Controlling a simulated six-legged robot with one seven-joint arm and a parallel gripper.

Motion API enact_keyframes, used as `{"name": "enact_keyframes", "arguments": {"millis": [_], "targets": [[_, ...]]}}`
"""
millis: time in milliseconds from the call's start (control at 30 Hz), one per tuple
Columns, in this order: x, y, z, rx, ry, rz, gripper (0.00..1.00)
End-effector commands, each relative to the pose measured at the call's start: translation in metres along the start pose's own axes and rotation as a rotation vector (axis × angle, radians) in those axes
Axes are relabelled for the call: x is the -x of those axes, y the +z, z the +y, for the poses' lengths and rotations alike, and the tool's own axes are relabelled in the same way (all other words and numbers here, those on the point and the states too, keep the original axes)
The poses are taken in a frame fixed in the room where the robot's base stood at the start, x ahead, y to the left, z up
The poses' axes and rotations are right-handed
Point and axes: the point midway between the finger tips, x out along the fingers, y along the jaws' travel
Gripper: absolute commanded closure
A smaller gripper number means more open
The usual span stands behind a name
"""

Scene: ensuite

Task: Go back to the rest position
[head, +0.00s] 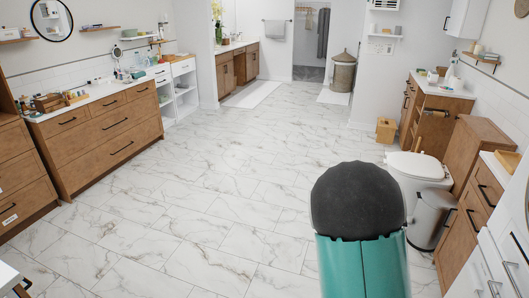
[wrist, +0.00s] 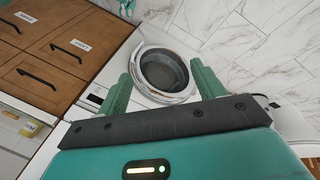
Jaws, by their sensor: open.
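In the wrist view my gripper (wrist: 165,72) is open, with its two green fingers apart. Nothing is held between them. A round vessel with a pale rim and dark grey inside (wrist: 162,71) shows beyond and between the fingers. I cannot tell how far below the fingers it is. In the head view a teal part of my arm with a black rounded top stands at the lower right of centre. My gripper does not show in the head view.
Wide marble floor (head: 190,200) is clear in the middle. A long wooden drawer unit (head: 105,135) runs along the left. A toilet (head: 415,166), a grey bin (head: 432,218) and wooden cabinets (head: 472,160) stand on the right. A wicker basket (head: 342,75) is at the back.

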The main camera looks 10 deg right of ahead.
Motion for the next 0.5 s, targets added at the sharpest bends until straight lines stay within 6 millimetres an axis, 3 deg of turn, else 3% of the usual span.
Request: {"name": "enact_keyframes", "arguments": {"millis": [33,267,500], "targets": [[0.017,0.008,0.001,0.045,-0.047,-0.019,0.32],[0.085,0.043,0.013,0.286,-0.232,-0.055,0.32],[0.15,0.077,0.04,0.547,-0.42,-0.011,0.32]]}}
